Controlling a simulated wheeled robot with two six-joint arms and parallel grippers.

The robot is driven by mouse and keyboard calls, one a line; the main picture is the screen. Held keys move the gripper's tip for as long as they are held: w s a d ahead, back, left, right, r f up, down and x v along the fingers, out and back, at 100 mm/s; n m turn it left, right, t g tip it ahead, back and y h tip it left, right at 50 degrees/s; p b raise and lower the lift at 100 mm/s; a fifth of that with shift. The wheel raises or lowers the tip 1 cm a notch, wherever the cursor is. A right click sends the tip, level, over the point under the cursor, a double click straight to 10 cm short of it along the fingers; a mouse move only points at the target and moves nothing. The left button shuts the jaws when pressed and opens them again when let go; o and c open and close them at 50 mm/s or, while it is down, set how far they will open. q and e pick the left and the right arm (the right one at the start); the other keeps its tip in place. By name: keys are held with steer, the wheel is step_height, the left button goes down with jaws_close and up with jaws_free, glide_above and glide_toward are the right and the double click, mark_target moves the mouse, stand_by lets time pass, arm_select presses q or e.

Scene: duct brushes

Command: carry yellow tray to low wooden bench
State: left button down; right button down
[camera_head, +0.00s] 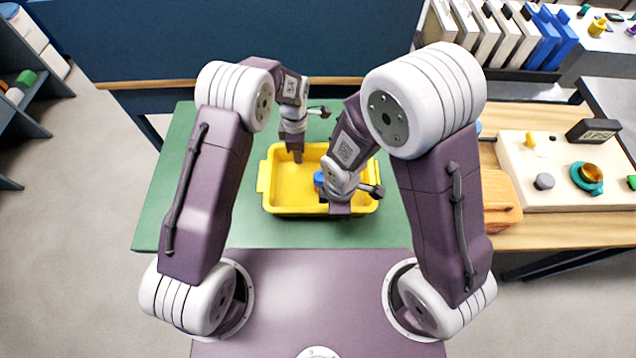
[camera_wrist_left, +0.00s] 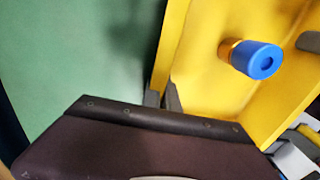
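The yellow tray (camera_head: 290,208) stands on a green tabletop (camera_head: 180,195); its wall also shows in the left wrist view (camera_wrist_left: 172,45). My left gripper (camera_head: 297,157) is at the tray's far wall, left of its middle. In the left wrist view its fingers (camera_wrist_left: 163,99) lie close on either side of the wall and look shut on it. My right gripper (camera_head: 340,208) is at the tray's near wall, toward the right; its fingertips are hidden. A blue-capped piece with a gold end (camera_wrist_left: 254,58) lies in the tray. A wood-topped surface (camera_head: 560,233) is at the right.
The wood-topped surface carries a white panel (camera_head: 560,200) with knobs and a wooden block (camera_head: 502,203). Upright white and blue binder-like items (camera_head: 545,40) stand behind it. A dark blue wood-edged structure (camera_head: 240,84) lies beyond the green table. Grey floor is clear at the left.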

arm_select(q)
steer(key=shift+r, duration=0.1)
arm_select(e)
steer(key=shift+r, duration=0.1)
